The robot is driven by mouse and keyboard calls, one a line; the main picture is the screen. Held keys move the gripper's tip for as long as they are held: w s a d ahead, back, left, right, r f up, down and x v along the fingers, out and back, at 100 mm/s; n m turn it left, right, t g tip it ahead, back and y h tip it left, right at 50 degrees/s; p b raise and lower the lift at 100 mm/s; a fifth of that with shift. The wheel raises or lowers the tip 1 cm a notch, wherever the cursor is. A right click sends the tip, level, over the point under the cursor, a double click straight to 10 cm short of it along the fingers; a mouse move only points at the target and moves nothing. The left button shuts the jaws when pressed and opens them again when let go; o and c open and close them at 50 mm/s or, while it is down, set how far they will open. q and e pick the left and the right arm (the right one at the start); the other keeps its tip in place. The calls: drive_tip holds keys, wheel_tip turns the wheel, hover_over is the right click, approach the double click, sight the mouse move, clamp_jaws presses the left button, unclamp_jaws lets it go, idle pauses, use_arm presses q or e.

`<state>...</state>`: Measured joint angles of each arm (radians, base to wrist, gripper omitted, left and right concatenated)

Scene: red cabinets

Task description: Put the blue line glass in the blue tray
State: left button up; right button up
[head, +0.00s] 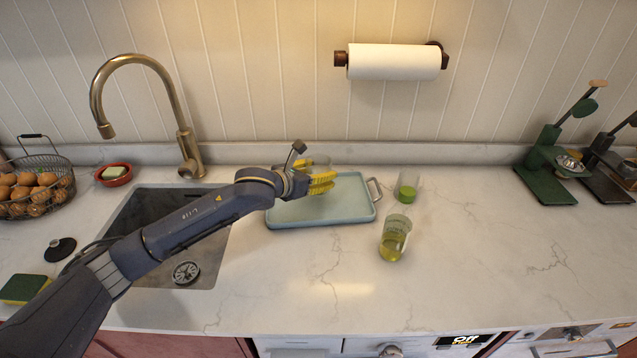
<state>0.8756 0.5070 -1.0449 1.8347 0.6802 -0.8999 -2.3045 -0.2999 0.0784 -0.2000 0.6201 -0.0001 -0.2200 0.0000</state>
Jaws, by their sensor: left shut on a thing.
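The pale blue tray (290,216) lies on the counter right of the sink, with a metal handle at its right end. My left gripper (322,181) has yellow fingers and is over the back part of the tray. It is shut on a clear glass (320,161), whose upper part shows behind the fingers. The rest of this glass is hidden, and I cannot make out a blue line on it or whether its base touches the tray. My right gripper is not in view.
A glass with a green bottom (408,188) and a glass with a yellow-green bottom (394,240) stand right of the tray. The sink (150,200) and faucet (184,140) are left. The right counter is mostly clear before the green stand (547,185).

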use_arm(q)
drive_tip(key=shift+f, duration=1.55)
drive_tip(key=shift+f, duration=0.1)
drive_tip(key=o, duration=1.4)
drive_tip(key=shift+f, duration=0.1)
drive_tip(key=shift+c, duration=0.2)
drive_tip(key=shift+r, duration=0.2)
drive_tip(key=v, duration=1.2)
drive_tip(key=shift+w, duration=0.1)
